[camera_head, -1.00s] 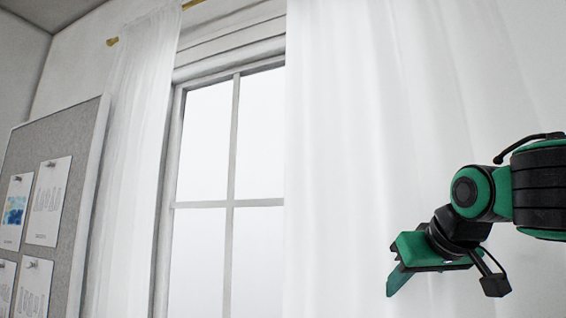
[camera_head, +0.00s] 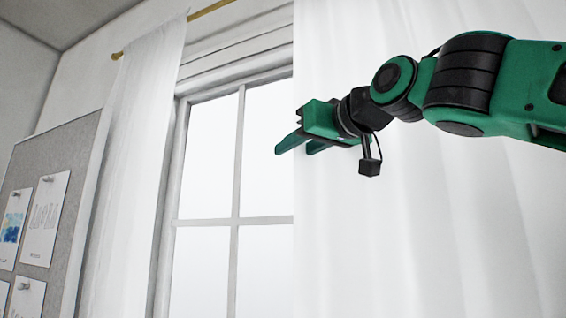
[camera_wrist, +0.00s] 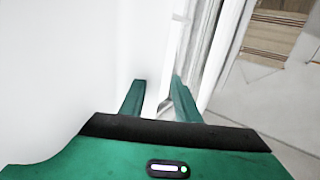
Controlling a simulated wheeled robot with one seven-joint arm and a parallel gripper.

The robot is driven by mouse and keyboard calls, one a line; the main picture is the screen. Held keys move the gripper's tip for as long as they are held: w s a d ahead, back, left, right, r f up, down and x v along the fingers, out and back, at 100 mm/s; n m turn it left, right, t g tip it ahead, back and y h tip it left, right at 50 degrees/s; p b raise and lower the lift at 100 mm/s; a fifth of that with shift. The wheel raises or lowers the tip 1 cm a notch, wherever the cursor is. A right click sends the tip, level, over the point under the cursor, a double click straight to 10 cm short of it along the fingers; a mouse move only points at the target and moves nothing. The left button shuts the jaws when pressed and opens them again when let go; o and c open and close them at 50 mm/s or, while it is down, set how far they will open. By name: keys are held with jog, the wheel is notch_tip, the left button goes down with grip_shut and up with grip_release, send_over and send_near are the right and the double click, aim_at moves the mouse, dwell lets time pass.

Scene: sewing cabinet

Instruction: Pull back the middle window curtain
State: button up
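A wide white sheer curtain (camera_head: 400,230) hangs over the right part of the window (camera_head: 205,160) in the head view, its left edge straight down beside the bare panes. A narrower white curtain (camera_head: 138,170) hangs at the window's left. My gripper (camera_head: 292,150) is at the wide curtain's left edge, in the upper half of the picture. In the wrist view my gripper's (camera_wrist: 158,92) two green fingers stand apart, with white cloth (camera_wrist: 70,70) to the left. I cannot tell whether the curtain's edge lies between the fingers.
A brass curtain rod (camera_head: 210,9) runs above the window. A grey pinboard (camera_head: 62,155) with several pinned papers is on the wall at the left. In the wrist view, a brown slatted thing (camera_wrist: 272,35) and grey floor show at the right.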

jog(key=shift+x, duration=2.2)
grip_shut()
